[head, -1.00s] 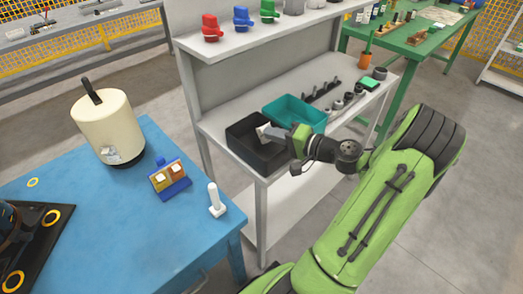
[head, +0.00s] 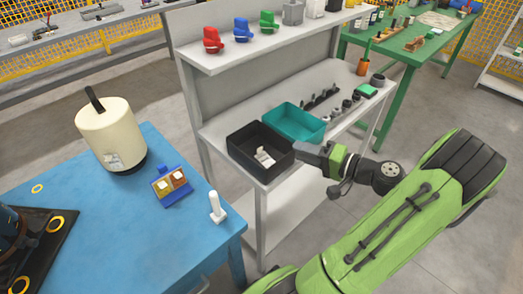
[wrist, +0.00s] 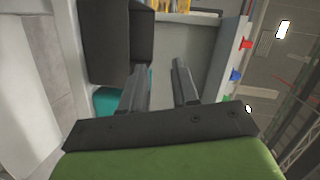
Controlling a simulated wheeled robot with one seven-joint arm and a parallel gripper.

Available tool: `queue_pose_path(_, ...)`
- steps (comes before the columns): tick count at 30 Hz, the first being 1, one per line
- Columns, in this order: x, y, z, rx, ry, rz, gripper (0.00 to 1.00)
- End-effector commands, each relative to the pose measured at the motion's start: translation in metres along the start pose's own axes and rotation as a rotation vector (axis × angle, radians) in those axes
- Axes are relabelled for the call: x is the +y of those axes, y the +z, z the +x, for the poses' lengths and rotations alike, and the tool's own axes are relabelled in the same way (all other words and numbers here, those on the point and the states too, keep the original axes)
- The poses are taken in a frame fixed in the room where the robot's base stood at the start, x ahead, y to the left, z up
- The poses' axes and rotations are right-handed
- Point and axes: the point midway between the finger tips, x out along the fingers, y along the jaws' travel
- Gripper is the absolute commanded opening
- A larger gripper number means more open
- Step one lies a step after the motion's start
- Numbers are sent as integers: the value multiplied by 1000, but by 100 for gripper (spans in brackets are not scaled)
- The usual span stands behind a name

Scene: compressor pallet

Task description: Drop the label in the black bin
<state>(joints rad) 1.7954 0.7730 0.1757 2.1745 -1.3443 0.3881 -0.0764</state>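The white label (head: 264,157) lies inside the black bin (head: 240,139), toward its right side, with dark print on it. The bin stands on the lower shelf of the grey workbench and also shows in the wrist view (wrist: 118,45). My gripper (head: 305,152) is just right of the bin, apart from the label. In the wrist view my gripper (wrist: 158,82) has its two fingers spread with nothing between them. The label cannot be seen in the wrist view.
A teal bin (head: 294,122) stands right behind the black bin. A blue table (head: 90,230) at left carries a cream canister (head: 111,137), a blue holder (head: 170,186) and a white upright part (head: 216,207). Red, blue and green parts stand on the upper shelf.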

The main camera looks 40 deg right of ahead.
Motion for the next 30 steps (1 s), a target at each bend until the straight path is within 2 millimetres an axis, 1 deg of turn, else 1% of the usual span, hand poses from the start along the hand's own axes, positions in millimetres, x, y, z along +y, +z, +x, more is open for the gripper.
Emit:
queue_pose_path(1,-3,-1,-16,5,2,1,30)
queue_pose_path(4,-2,-1,-39,4,1,1,30)
queue_pose_path(6,-2,-1,-50,2,0,0,30)
queue_pose_path(10,-1,0,-60,0,0,1,30)
queue_pose_path(26,0,0,-61,-2,0,0,30)
queue_pose_path(28,-4,2,-54,-28,15,-8,30)
queue_pose_path(29,-8,5,-48,-54,32,-15,30)
queue_pose_path(30,-15,10,-36,-105,67,-29,30)
